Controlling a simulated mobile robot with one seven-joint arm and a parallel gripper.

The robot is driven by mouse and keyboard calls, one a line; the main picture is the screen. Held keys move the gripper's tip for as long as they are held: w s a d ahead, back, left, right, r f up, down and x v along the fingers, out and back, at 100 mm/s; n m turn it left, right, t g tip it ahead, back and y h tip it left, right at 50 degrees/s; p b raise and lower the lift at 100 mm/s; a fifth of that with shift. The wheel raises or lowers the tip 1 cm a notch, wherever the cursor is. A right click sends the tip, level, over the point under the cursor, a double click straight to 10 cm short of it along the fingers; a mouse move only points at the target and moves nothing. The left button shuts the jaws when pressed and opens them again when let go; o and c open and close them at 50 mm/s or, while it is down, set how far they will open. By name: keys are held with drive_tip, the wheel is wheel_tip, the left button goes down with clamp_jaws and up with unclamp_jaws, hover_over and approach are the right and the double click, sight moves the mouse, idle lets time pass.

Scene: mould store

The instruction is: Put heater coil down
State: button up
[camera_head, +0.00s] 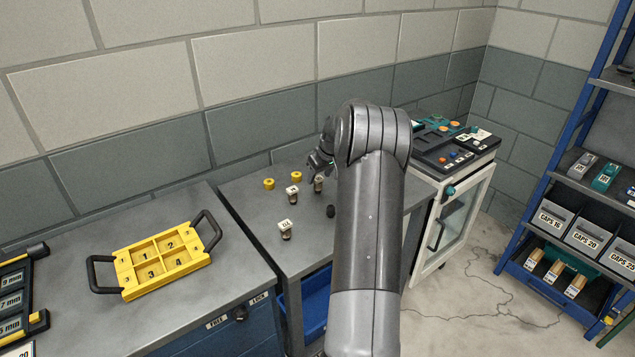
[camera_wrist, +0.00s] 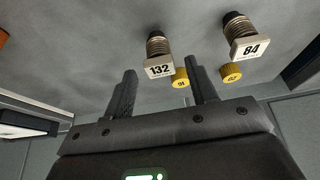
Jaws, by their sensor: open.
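In the wrist view, a heater coil tagged 132 (camera_wrist: 158,50) lies between and just beyond my finger tips, with no finger visibly closed on it. Another coil tagged 84 (camera_wrist: 241,32) is to its right. My gripper (camera_wrist: 163,72) is open. In the head view, my gripper (camera_head: 319,162) is partly hidden by my arm, low over the grey bench (camera_head: 252,250). One coil (camera_head: 318,185) stands just below it. Two more coils, one (camera_head: 292,194) to the left and one (camera_head: 286,231) nearer the front, stand upright on the bench.
Two yellow round pieces (camera_head: 269,184) (camera_head: 296,176) sit behind the coils. A small dark piece (camera_head: 331,211) is beside my arm. A yellow numbered tray (camera_head: 128,252) is on the left bench. A control-topped cabinet (camera_head: 462,195) stands right. The bench's front left is clear.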

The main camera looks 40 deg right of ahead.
drive_tip(key=v, duration=0.7)
drive_tip(key=s+a+r, duration=0.3)
drive_tip(key=a+r, duration=0.2)
drive_tip(key=a, duration=0.3)
drive_tip(key=s+a+r, duration=0.4)
drive_tip(key=a, duration=0.5)
drive_tip(key=s+a+r, duration=0.3)
drive_tip(key=a+r, duration=0.2)
drive_tip(key=a, duration=0.3)
drive_tip(key=s+a, duration=0.5)
drive_tip(key=s, duration=0.3)
drive_tip(key=s+a+f, duration=0.1)
drive_tip(key=s+a, duration=0.4)
drive_tip(key=s, duration=0.3)
drive_tip(key=s+a+f+t, duration=0.1)
drive_tip(key=s+a, duration=0.4)
drive_tip(key=s, duration=0.3)
drive_tip(key=shift+f, duration=0.25)
drive_tip(key=shift+o, duration=0.5)
drive_tip(key=shift+s, duration=0.1)
